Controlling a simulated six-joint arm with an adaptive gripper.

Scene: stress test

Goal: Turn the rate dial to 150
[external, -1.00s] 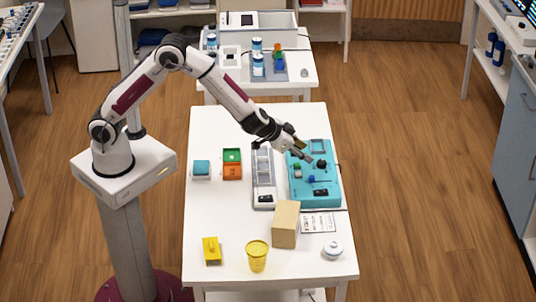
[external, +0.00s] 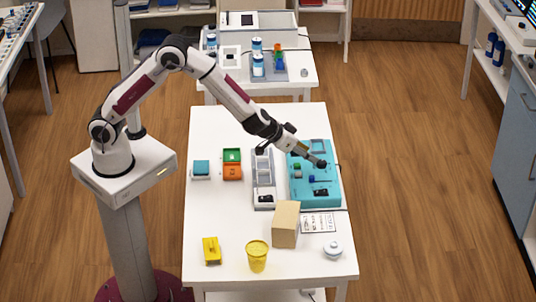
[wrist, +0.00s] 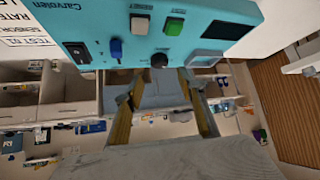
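The teal instrument (external: 327,197) lies on the white table. Its black round dial (wrist: 159,60) sits near the panel's edge in the wrist view. In the external view the dial (external: 321,164) is at my gripper's tip. My gripper (wrist: 160,82) has its two yellowish fingers apart, with the dial just ahead of and between the fingertips. I cannot tell whether they touch it. In the external view my gripper (external: 313,160) reaches down to the panel from the left. The dial's pointer and scale are not readable.
Near the dial are a blue lever (wrist: 116,48), a green button (wrist: 174,26), a pale button (wrist: 140,26), a black rocker switch (wrist: 77,52) and a dark display (wrist: 230,31). A grey rack (external: 263,180) stands left of the instrument. A tan box (external: 286,225) stands in front.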

